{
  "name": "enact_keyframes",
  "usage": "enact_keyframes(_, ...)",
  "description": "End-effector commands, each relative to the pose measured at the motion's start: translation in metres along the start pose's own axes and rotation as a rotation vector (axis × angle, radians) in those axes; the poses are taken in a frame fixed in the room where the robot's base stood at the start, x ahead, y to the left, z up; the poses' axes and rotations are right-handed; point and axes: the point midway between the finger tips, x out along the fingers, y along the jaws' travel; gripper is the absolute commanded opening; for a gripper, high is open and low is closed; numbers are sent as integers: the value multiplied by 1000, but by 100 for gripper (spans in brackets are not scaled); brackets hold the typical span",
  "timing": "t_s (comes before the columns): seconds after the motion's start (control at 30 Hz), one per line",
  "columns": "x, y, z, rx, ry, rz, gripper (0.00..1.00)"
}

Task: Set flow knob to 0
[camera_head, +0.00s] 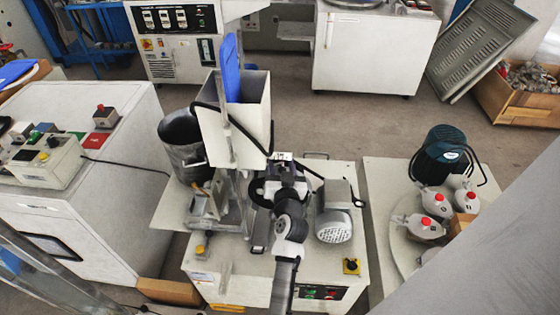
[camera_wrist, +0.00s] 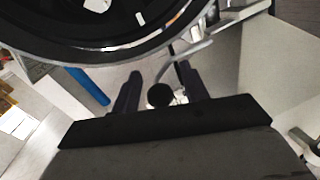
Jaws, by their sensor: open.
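A small black round knob (camera_wrist: 160,96) shows in the wrist view. I take it for the flow knob, but no label or scale is readable. My gripper (camera_wrist: 158,80) is open, with one dark finger on each side of the knob. The knob appears between the fingers; I cannot tell whether they touch it. A thin grey bent rod (camera_wrist: 182,55) rises just beyond the knob. In the head view my gripper (camera_head: 277,186) is over the middle of the machine, below the white hopper (camera_head: 236,125). My arm hides the knob there.
A large black ring (camera_wrist: 100,55) fills the top of the wrist view, close to the fingers. In the head view a dark metal bucket (camera_head: 182,150) is left of the hopper and a grey motor (camera_head: 334,226) is right of my arm. Red-capped bottles (camera_head: 436,200) stand farther right.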

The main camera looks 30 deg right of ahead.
Motion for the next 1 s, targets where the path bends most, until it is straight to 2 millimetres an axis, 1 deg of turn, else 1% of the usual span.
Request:
enact_keyframes(0.23,0,0,0,0,0,0,45)
enact_keyframes(0.27,0,0,0,0,0,0,43)
enact_keyframes(0.5,0,0,0,0,0,0,12)
enact_keyframes(0.6,0,0,0,0,1,0,0)
enact_keyframes(0.8,0,-2,-1,-1,0,-1,0)
enact_keyframes(1.0,5,-26,2,-2,-1,-2,0)
